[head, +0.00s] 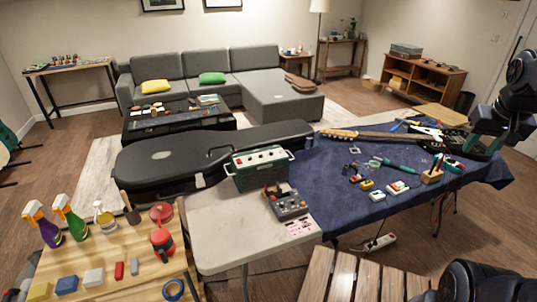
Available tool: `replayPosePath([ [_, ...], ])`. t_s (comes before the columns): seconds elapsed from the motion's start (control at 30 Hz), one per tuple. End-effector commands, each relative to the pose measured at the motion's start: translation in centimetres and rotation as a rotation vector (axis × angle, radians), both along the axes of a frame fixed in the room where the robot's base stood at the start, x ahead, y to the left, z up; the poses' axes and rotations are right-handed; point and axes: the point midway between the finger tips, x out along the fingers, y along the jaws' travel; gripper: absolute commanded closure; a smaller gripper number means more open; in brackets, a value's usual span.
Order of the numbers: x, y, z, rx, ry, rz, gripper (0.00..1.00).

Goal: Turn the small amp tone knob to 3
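The small amp (261,170) is a dark green box with a light control panel (262,157) on top. It stands at the back of the pale table, near the guitar case. My arm's dark links are at the right edge, over the right end of the blue-covered table and far to the right of the amp.
A grey pedal-like unit (287,204) with knobs sits just in front of the amp. A black guitar case (165,158) lies behind it. The blue-covered table (330,205) holds a guitar, pedals and tools. A wooden bench (125,270) with bottles is front left. Slatted wood (345,280) is in front.

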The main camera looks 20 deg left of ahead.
Motion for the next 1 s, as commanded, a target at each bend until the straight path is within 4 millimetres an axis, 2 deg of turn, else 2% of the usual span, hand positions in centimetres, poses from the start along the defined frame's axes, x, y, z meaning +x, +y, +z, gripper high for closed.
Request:
replayPosePath([
  [0.03, 1.4, 0.8, 0.5, -0.007, 0.013, 0.016, 0.61],
  [0.2, 5.5, 3.7, 1.8, -0.027, 0.043, 0.058, 0.61],
  [0.37, 9.4, 7.0, 2.6, -0.042, 0.069, 0.098, 0.61],
  [0.5, 12.6, 10.3, 2.9, -0.054, 0.091, 0.133, 0.61],
  [0.77, 18.0, 17.6, 2.2, -0.073, 0.133, 0.202, 0.61],
  [1.0, 22.1, 25.3, 0.4, -0.083, 0.168, 0.264, 0.61],
])
